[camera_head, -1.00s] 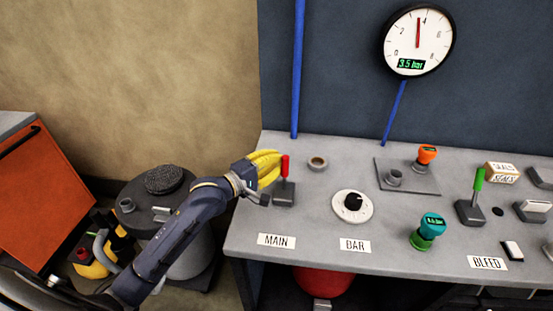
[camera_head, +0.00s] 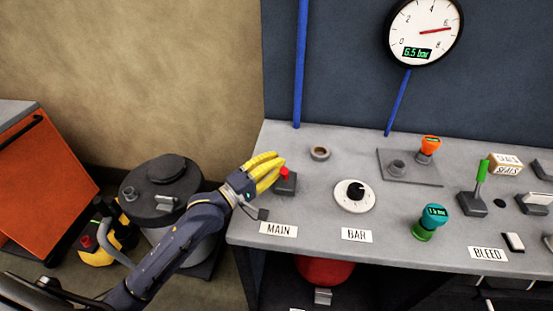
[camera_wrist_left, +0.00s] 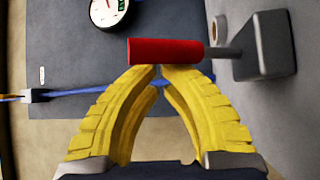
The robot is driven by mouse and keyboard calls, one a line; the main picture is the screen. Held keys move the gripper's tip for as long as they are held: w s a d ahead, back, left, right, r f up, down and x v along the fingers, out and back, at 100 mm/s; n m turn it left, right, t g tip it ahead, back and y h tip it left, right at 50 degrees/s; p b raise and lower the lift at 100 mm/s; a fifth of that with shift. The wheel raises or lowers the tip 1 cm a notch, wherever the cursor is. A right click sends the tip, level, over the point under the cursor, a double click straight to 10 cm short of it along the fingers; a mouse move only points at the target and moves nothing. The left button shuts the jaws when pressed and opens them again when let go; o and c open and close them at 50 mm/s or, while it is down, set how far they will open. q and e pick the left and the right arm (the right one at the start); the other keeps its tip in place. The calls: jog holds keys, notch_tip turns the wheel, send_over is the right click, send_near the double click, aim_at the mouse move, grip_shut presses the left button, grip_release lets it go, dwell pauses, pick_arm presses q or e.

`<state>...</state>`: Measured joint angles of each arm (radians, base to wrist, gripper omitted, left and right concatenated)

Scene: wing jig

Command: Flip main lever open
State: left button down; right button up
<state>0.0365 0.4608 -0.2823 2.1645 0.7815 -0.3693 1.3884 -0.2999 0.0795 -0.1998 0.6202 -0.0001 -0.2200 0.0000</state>
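The main lever has a red handle (camera_head: 284,173) on a dark grey base (camera_head: 287,184), behind the MAIN label (camera_head: 278,230) on the bench. In the head view the handle looks short and tilted. My left gripper (camera_head: 282,163) has yellow fingers and is at the lever's left and far side. In the left wrist view the red handle (camera_wrist_left: 165,51) lies across just beyond the fingertips (camera_wrist_left: 160,70), which come together at its edge. The fingers look shut, with the handle not between them; contact is hard to tell. My right gripper is not in view.
The wall gauge (camera_head: 424,30) reads 6.5 bar. A small ring (camera_head: 320,153) lies behind the main lever. A dark drum (camera_head: 160,190) stands left of the bench.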

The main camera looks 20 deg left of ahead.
pick_arm(q)
jog(key=shift+s+d+f, duration=0.25)
jog(key=shift+s+f, duration=0.05)
jog(key=shift+s, duration=0.15)
dwell(0.4)
jog(key=w+a+r, duration=0.2)
jog(key=w+r, duration=0.1)
jog(key=w, duration=0.1)
jog(key=s+a+f, duration=0.4)
jog(key=s+a, duration=0.1)
jog(key=s, duration=0.2)
jog(key=shift+s+a+f, duration=0.2)
jog(key=shift+s+f, duration=0.05)
jog(key=shift+s, duration=0.05)
dwell(0.4)
